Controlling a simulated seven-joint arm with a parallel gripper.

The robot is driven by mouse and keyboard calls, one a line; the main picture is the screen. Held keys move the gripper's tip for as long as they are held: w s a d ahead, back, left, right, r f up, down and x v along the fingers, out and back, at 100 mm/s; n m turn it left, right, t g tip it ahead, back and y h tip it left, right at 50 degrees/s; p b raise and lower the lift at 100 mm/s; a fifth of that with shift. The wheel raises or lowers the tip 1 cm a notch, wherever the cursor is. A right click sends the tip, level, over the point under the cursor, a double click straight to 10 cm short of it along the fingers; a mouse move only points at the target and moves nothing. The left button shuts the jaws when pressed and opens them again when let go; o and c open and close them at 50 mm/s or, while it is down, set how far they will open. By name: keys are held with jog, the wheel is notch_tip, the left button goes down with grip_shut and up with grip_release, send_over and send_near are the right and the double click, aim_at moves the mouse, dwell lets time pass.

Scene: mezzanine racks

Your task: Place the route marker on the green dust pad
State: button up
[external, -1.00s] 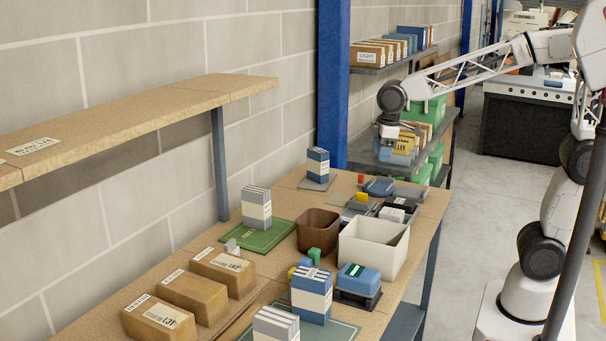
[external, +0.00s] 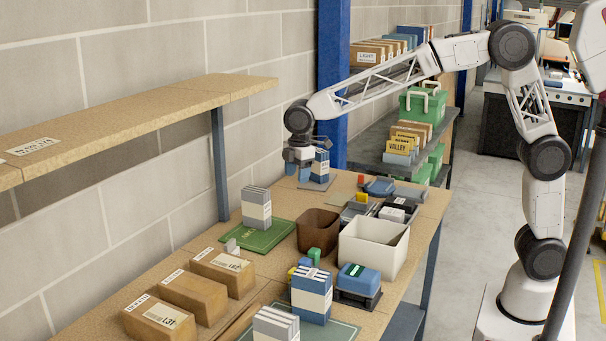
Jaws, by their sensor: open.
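A green pad (external: 283,229), which looks like the green dust pad, lies mid-table by the wall and bears a grey-and-white striped block (external: 257,204). I cannot tell for certain which object is the route marker. A blue-and-white upright block (external: 321,164) stands on a flat grey pad (external: 316,184) at the far end of the table. My gripper (external: 298,168) is open and points down just left of that blue block, partly overlapping it in view. I cannot tell whether it touches the block. No object shows in its jaws.
A brown bin (external: 318,232) and a white bin (external: 402,256) stand right of the green pad. Several cardboard boxes (external: 195,294) fill the front left. Another blue-and-white block (external: 311,290) stands in front. A wooden shelf (external: 140,112) overhangs the left; a blue post (external: 333,80) rises behind.

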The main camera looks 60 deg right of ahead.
jog(key=w+a+f+n, duration=0.3)
jog(key=w+a+f, duration=0.35)
jog(key=a, duration=0.25)
jog(key=n, duration=0.3)
send_near(230, 242)
jog(key=shift+g, duration=0.4)
jog(key=f, duration=0.5)
jog(key=shift+w, duration=0.35)
jog(key=shift+f, duration=0.1)
jog(key=shift+f, duration=1.25)
jog(key=shift+w+f, duration=0.1)
jog(key=shift+f, duration=2.5)
